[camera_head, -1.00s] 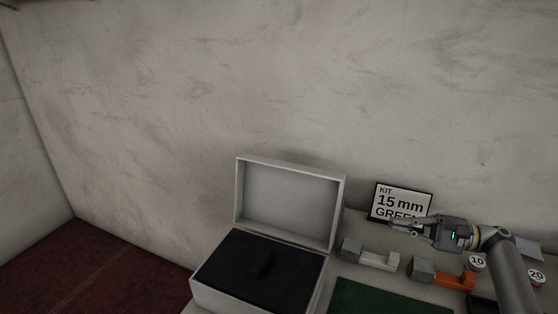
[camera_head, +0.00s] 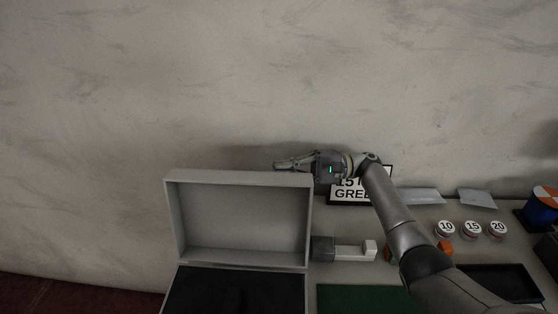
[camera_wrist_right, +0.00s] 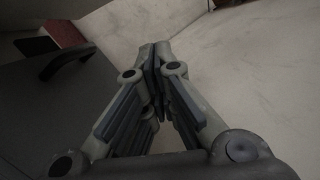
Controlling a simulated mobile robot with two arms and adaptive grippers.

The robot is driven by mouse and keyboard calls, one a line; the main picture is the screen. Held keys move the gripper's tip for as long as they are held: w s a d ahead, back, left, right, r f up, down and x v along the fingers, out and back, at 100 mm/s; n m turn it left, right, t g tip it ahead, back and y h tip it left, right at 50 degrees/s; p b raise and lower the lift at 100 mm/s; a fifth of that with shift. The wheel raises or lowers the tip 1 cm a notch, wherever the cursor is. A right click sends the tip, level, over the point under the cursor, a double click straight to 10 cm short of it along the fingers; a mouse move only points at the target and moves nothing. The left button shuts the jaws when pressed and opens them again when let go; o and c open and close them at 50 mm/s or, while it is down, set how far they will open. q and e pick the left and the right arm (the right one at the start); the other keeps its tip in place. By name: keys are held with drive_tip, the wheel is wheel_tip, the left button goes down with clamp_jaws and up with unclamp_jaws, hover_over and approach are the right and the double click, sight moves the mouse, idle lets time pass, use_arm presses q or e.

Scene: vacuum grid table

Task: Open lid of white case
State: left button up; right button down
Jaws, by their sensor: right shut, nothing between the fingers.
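The white case (camera_head: 171,225) stands at the left of the table with its lid (camera_head: 240,180) raised upright at the back. Its inside shows a black insert (camera_head: 215,290), cut off by the picture's lower edge. My right gripper (camera_head: 277,164) is shut and empty, pointing left, near the top right corner of the lid and seemingly behind its top edge. In the right wrist view the shut fingertips (camera_wrist_right: 154,50) meet with nothing between them. I cannot tell whether they touch the lid. My left gripper is not in view.
A sign reading GREEN (camera_head: 352,195) stands behind my right arm. A wall closes the back.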

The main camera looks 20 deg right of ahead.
sight(247, 172)
drive_tip(key=p+x, duration=0.2)
drive_tip(key=x, duration=0.5)
use_arm(q)
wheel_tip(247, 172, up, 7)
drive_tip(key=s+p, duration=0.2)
drive_tip(key=p, duration=0.3)
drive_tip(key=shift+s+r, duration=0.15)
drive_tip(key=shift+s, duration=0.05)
use_arm(e)
drive_tip(key=shift+s+a+r+n+h, duration=0.15)
drive_tip(key=shift+s+a+r+n, duration=0.55)
drive_tip(key=shift+s+r, duration=0.65)
drive_tip(key=shift+s+a+r+n+h, duration=0.1)
drive_tip(key=shift+s+a+r+n, duration=0.65)
drive_tip(key=shift+s, duration=0.85)
drive_tip(key=shift+s+a+r+n+h, duration=0.15)
drive_tip(key=shift+s+a+r+n, duration=0.55)
drive_tip(key=shift+s+r, duration=0.7)
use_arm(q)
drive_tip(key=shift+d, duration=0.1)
use_arm(e)
drive_tip(key=shift+s+d+f, duration=0.1)
drive_tip(key=shift+d, duration=0.05)
